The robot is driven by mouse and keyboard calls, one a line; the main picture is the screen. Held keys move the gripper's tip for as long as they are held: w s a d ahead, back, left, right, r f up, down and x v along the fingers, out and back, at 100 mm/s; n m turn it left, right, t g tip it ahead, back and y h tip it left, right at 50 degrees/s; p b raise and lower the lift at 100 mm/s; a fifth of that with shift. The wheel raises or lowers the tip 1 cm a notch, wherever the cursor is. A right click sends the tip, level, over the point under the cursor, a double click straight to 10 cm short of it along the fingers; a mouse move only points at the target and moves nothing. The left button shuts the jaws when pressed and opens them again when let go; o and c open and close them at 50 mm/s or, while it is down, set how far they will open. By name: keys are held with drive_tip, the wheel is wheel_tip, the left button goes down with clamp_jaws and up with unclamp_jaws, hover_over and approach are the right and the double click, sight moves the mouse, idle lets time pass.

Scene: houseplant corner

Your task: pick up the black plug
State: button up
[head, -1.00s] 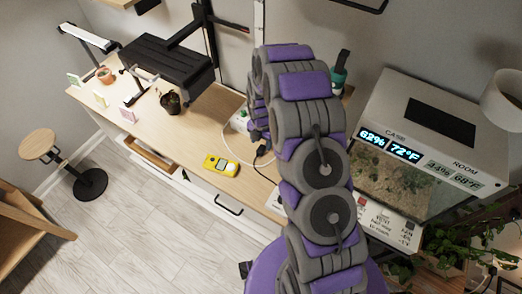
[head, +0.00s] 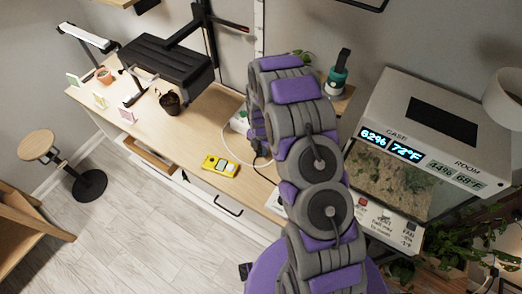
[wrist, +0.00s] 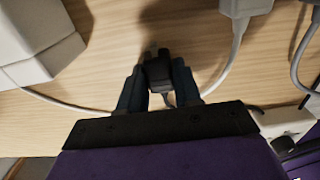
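The black plug (wrist: 158,72) is in the middle of the wrist view, between the two dark fingers of my gripper (wrist: 158,78). The fingers lean inward and appear to touch it on both sides, so my gripper looks shut on it. A cord runs from the plug's near end. A dark shadow falls on the wood beyond it.
A grey-white plug (wrist: 240,12) with its cord lies close on the right, and a white block (wrist: 35,45) on the left. On the desk (head: 190,130) are a yellow meter (head: 221,166) and a dark pot (head: 169,102). A glass terrarium (head: 400,170) stands right of my arm.

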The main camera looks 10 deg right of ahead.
clamp_jaws()
